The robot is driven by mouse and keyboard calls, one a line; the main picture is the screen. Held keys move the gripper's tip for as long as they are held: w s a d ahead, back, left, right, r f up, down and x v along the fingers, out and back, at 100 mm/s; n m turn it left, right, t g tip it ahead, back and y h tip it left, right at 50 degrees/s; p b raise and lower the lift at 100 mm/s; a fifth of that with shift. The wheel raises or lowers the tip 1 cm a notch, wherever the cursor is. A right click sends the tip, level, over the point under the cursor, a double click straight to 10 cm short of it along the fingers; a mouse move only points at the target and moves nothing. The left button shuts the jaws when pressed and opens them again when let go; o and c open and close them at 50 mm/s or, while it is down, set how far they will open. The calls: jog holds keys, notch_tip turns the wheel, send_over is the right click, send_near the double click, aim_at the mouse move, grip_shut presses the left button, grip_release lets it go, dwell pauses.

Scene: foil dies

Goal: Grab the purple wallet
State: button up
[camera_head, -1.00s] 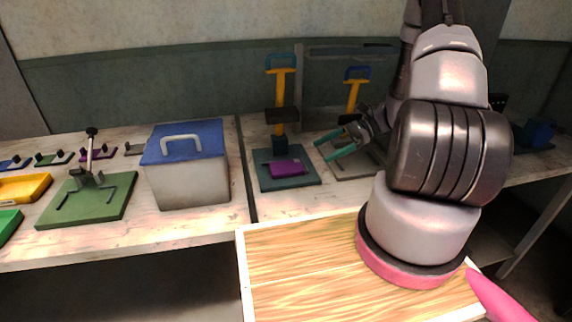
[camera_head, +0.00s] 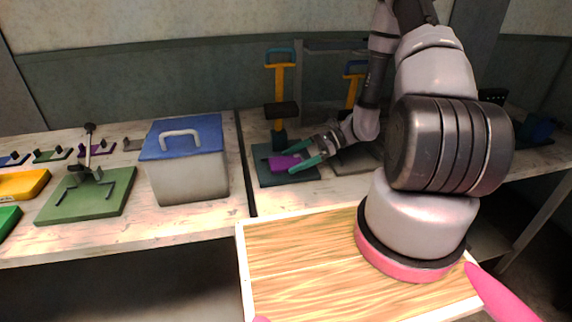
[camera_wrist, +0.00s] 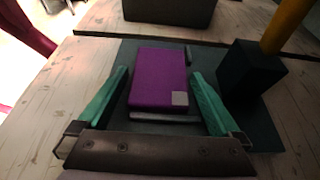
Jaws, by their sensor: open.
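The purple wallet (camera_head: 281,162) lies flat on the dark teal base plate (camera_head: 268,180) of a press with a yellow handle. My gripper (camera_head: 291,158) is open, with teal fingers at the wallet. In the wrist view one finger of my gripper (camera_wrist: 160,95) is on each side of the wallet, with small gaps visible. The near finger partly covers the wallet in the head view.
The press's dark post (camera_wrist: 250,75) stands close to the right finger in the wrist view. A white box with a blue lid (camera_head: 186,165) is left of the plate. A second yellow-handled press (camera_head: 353,90) stands to the right. A green plate (camera_head: 88,197) lies further left.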

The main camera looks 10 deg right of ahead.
jog(key=c, duration=1.1)
jog(key=shift+c, duration=0.2)
